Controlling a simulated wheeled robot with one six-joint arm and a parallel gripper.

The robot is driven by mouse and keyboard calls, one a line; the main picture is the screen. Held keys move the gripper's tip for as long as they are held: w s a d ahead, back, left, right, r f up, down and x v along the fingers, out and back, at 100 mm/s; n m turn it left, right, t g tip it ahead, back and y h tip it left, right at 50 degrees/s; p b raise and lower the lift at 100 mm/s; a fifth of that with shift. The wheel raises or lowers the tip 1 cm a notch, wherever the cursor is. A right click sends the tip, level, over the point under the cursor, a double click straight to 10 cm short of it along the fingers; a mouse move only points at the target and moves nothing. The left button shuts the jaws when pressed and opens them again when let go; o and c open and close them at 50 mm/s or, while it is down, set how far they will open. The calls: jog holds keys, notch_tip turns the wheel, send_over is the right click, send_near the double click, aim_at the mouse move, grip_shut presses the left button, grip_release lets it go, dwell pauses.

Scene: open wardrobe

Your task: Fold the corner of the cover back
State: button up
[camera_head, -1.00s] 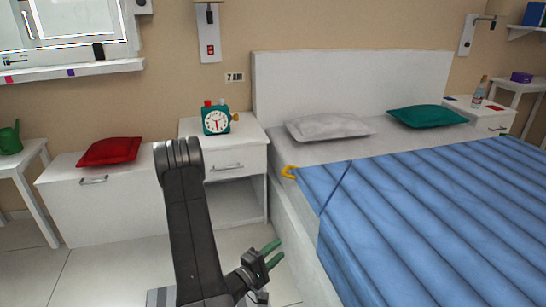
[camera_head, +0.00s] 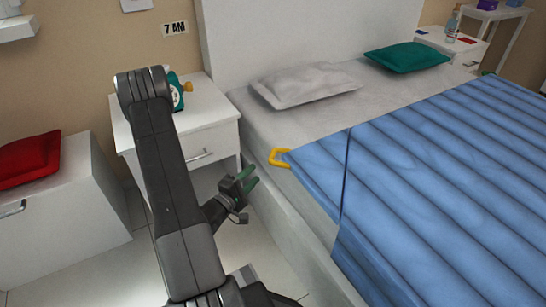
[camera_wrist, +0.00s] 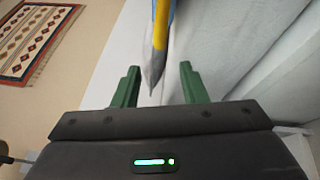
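The blue cover (camera_head: 430,180) lies over the bed with a seam near its left edge. A yellow handle (camera_head: 279,157) sticks out from its near-left corner by the pillow end. My gripper (camera_head: 249,178) is beside the bed, below and left of the handle and apart from it. In the wrist view its two green fingers (camera_wrist: 159,85) stand apart with nothing clearly held. A yellow strip (camera_wrist: 160,28) ends in a grey tip between and beyond them; I cannot tell for sure that it is the handle.
The bed frame's side (camera_head: 290,235) rises right of my gripper. A white nightstand (camera_head: 205,132) with a green clock (camera_head: 176,93) stands behind my arm. A white pillow (camera_head: 305,84) and a green pillow (camera_head: 405,58) lie at the bed's head. A red cushion (camera_head: 28,158) is at left.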

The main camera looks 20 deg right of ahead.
aim_at(272, 154)
jog(key=b+x, duration=0.2)
jog(key=x, duration=0.9)
jog(key=shift+c, duration=0.2)
grip_shut()
